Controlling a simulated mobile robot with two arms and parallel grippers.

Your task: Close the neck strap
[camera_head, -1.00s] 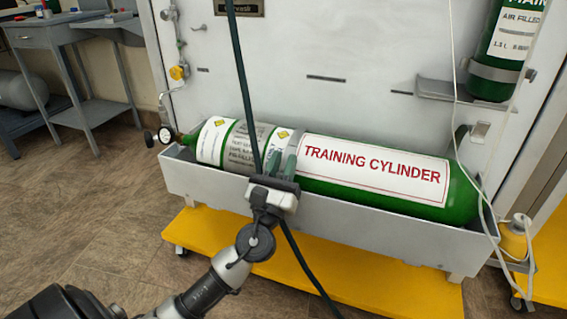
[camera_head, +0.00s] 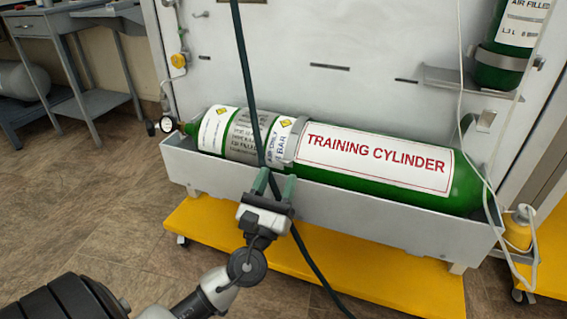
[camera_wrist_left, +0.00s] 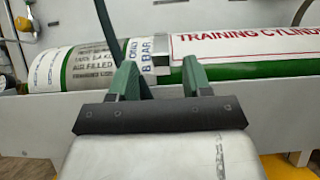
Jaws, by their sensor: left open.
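A green cylinder (camera_head: 380,186) labelled "TRAINING CYLINDER" lies on its side in a long grey trough. A narrow grey strap (camera_head: 292,143) crosses its body left of the big label and also shows in the left wrist view (camera_wrist_left: 161,55). I cannot tell whether the strap's end is fastened. My left gripper (camera_head: 274,181) is open and empty, its green fingers pointing at the cylinder, in front of the trough wall and below the strap. In the left wrist view the fingers (camera_wrist_left: 160,78) stand apart, with the strap beyond and between them. My right gripper is not seen.
The trough (camera_head: 345,203) has a raised front wall and sits above a yellow base (camera_head: 345,262). A dark hose (camera_head: 245,85) hangs across the view, passing close by my left gripper. A gauge (camera_head: 167,124) is at the cylinder's left end. A second cylinder (camera_head: 505,68) stands upper right.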

